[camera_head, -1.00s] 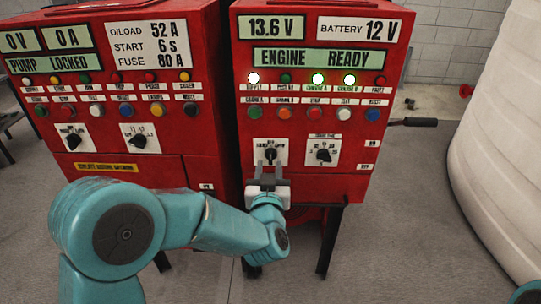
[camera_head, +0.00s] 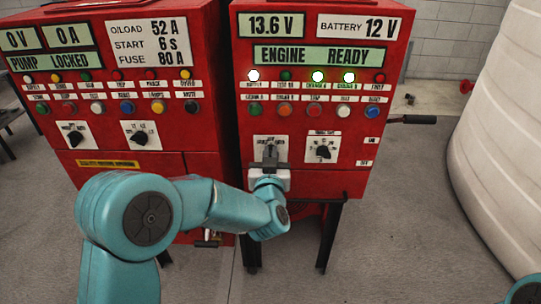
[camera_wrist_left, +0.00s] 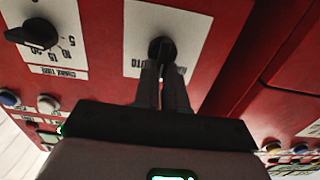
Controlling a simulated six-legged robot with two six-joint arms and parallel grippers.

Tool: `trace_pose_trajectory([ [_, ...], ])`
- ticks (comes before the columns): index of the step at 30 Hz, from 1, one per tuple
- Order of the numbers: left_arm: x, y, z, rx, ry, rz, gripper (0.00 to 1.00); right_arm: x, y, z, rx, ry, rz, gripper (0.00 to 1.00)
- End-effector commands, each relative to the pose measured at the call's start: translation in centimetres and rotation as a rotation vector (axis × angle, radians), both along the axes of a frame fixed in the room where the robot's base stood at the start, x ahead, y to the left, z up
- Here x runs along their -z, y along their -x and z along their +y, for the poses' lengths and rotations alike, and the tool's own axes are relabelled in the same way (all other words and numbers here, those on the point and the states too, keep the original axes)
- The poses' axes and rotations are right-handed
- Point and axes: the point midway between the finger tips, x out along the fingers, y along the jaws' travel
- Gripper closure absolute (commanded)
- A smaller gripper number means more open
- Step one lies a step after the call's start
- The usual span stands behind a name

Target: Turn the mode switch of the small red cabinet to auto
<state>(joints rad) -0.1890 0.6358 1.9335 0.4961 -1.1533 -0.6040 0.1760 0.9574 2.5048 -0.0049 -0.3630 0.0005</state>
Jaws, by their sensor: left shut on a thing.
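The small red cabinet (camera_head: 320,90) stands right of centre in the head view, its display reading "ENGINE READY". Its mode switch is a black knob on a white plate, the left of two; the wrist view shows the knob (camera_wrist_left: 161,48) and plate (camera_wrist_left: 190,32), with part of the word "AUTO" readable. My left gripper (camera_head: 269,155) is at this knob, its fingers shut on it. The fingers (camera_wrist_left: 162,75) also show in the wrist view. They cover most of the knob in the head view, so its pointing direction cannot be told. My right gripper is not in view.
A second rotary knob (camera_head: 323,151) sits just right of the mode switch. Rows of buttons and lamps lie above. A larger red cabinet (camera_head: 110,60) stands close on the left. A black handle (camera_head: 415,119) sticks out at the right, and a big white tank (camera_head: 505,130) stands beyond.

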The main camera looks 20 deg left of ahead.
Motion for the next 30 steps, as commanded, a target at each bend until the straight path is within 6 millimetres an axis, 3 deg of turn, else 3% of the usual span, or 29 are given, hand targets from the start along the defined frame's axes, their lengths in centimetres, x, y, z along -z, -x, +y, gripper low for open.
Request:
trace_pose_trajectory([
  [8, 0.01, -0.05, -0.17, 0.0, -0.09, 0.026, 1.0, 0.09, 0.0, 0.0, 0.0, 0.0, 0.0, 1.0],
  [30, 0.27, -0.27, -0.94, 0.0, -0.639, 0.183, 1.0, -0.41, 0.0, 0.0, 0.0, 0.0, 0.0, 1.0],
])
